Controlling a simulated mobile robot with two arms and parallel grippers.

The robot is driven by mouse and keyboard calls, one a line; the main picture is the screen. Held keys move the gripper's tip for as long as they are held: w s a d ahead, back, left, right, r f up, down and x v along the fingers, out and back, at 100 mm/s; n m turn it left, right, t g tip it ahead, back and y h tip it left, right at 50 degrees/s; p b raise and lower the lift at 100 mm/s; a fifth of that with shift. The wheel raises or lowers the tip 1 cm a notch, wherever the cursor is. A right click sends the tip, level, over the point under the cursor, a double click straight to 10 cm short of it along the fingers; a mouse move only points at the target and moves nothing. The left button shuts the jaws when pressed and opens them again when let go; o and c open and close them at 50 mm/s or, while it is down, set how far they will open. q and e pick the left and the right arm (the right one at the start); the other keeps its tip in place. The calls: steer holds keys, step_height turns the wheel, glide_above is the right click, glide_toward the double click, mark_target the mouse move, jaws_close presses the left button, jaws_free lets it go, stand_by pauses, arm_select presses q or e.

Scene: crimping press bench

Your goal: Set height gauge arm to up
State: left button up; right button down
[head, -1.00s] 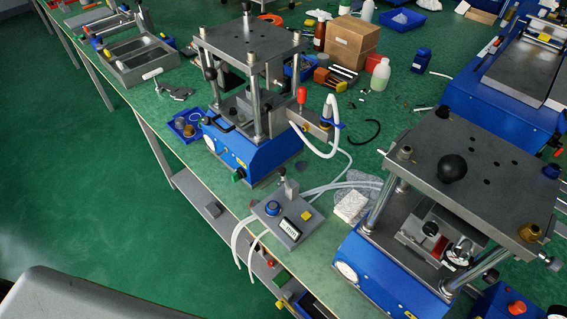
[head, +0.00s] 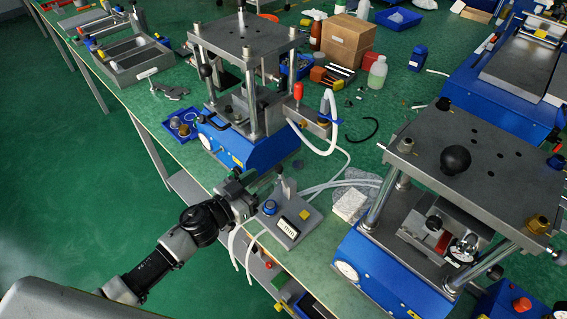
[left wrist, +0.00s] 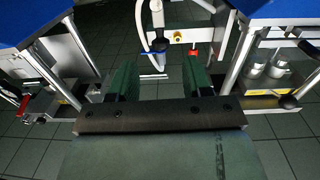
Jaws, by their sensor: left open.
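The height gauge is a small grey block (head: 291,224) with a digital display, a blue knob and a yellow button, near the table's front edge in the head view. A short post (head: 286,187) with a dark tip stands at its back; the set of its arm is too small to tell. My left gripper (head: 246,188) is just left of the gauge, close to the post, with a visible gap. In the left wrist view the two dark green fingers (left wrist: 160,82) are apart and hold nothing. My right gripper is not in view.
A blue-based press (head: 245,148) stands behind the gauge and a second press (head: 385,270) to its right. White hoses (head: 328,187) run past the gauge. A white block (head: 350,204) lies to its right. A blue tray (head: 181,125) sits left of the rear press.

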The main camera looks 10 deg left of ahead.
mark_target(284, 178)
arm_select(q)
steer(key=x, duration=0.8)
steer(key=shift+w+d+f+p, duration=0.1)
steer(key=shift+w+d+p, duration=0.05)
steer(key=shift+w+p, duration=0.15)
jaws_close()
